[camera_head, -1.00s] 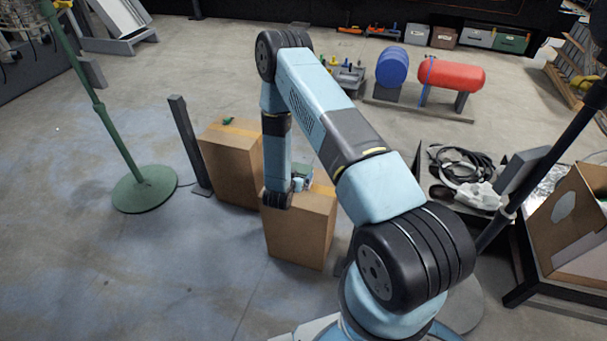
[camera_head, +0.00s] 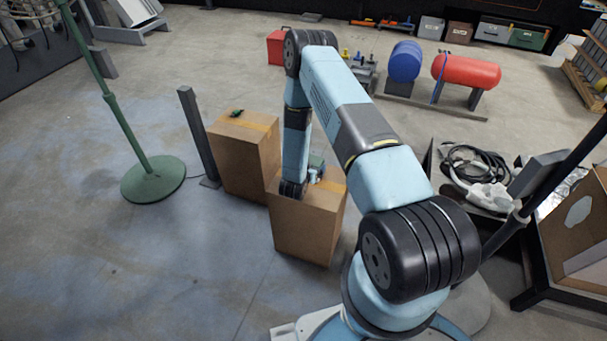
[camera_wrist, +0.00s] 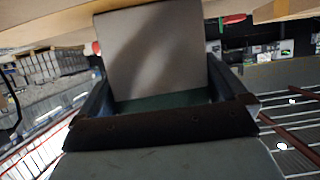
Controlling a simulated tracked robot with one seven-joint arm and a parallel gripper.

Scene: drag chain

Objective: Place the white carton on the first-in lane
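In the wrist view a pale grey-white carton (camera_wrist: 155,50) stands between the two dark fingers of my gripper (camera_wrist: 160,80). The fingers lie along its left and right sides and appear to hold it. Its face is in shadow. In the head view my arm reaches forward and down behind a cardboard box, and the gripper and carton are mostly hidden there. I cannot pick out the first-in lane with certainty in either view.
Two cardboard boxes (camera_head: 243,165) (camera_head: 305,228) stand by my arm, near a dark post (camera_head: 197,135) and a green stand (camera_head: 152,180). At right is a black bench with coiled cable (camera_head: 475,165). Blue and red tanks (camera_head: 404,62) (camera_head: 468,72) stand behind.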

